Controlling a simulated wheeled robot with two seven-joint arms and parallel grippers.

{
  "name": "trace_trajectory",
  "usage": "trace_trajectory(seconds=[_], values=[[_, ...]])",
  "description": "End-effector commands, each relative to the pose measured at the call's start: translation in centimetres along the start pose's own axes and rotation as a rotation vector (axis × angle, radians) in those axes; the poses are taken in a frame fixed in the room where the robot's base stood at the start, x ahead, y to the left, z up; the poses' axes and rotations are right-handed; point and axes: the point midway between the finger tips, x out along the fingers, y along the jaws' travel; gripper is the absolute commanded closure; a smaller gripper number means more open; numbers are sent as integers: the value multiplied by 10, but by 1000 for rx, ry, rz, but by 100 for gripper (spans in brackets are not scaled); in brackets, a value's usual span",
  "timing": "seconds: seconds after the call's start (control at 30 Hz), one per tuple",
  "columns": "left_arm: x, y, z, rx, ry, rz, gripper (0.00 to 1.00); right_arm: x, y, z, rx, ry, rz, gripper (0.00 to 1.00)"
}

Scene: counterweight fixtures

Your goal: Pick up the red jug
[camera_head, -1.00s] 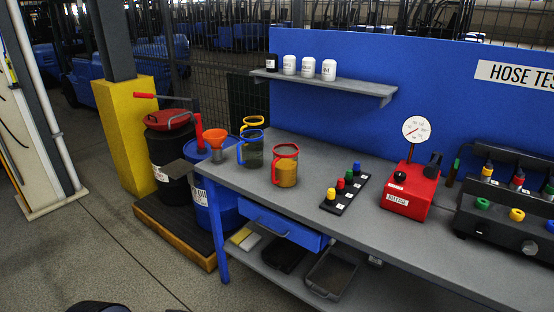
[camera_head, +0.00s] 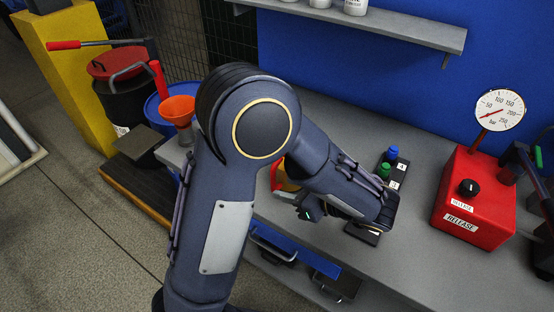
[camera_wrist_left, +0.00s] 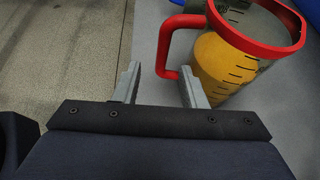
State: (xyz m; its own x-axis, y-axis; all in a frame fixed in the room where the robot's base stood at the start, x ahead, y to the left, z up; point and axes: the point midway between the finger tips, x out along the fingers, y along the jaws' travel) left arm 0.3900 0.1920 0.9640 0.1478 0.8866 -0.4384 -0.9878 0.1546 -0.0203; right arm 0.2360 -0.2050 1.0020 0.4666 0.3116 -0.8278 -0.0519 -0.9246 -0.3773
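The red jug shows in the left wrist view (camera_wrist_left: 228,68) at the upper right, with a red rim, a red handle and yellow-orange liquid inside. My left gripper (camera_wrist_left: 160,78) is open and empty. The upright bar of the handle appears between its two fingers, just beyond the tips; I cannot tell whether the right finger touches the handle. In the head view my left arm hides most of the jug; a small red and yellow part of it (camera_head: 289,184) shows beside the gripper (camera_head: 288,197). My right gripper is not in view.
The grey bench (camera_head: 425,230) holds the red gauge box (camera_head: 472,197) at right and a black strip with coloured caps (camera_head: 395,170) near my left forearm. An orange funnel (camera_head: 178,108) stands left of the bench. A grey shelf (camera_head: 400,33) runs along the blue back panel.

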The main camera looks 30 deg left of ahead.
Motion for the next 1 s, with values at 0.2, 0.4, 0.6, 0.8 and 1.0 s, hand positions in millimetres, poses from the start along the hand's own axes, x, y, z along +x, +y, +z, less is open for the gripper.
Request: trace_trajectory(seconds=[0.2,0.4,0.6,0.8,1.0], values=[[3,-10,-3,46,-64,-41,62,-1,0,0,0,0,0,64],[26,-8,0,44,-63,-39,62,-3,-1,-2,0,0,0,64],[56,-3,3,44,-61,-38,62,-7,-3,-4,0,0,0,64],[71,-4,3,43,-60,-40,62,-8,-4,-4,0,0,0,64],[71,-5,2,43,-60,-41,63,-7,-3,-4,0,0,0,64]])
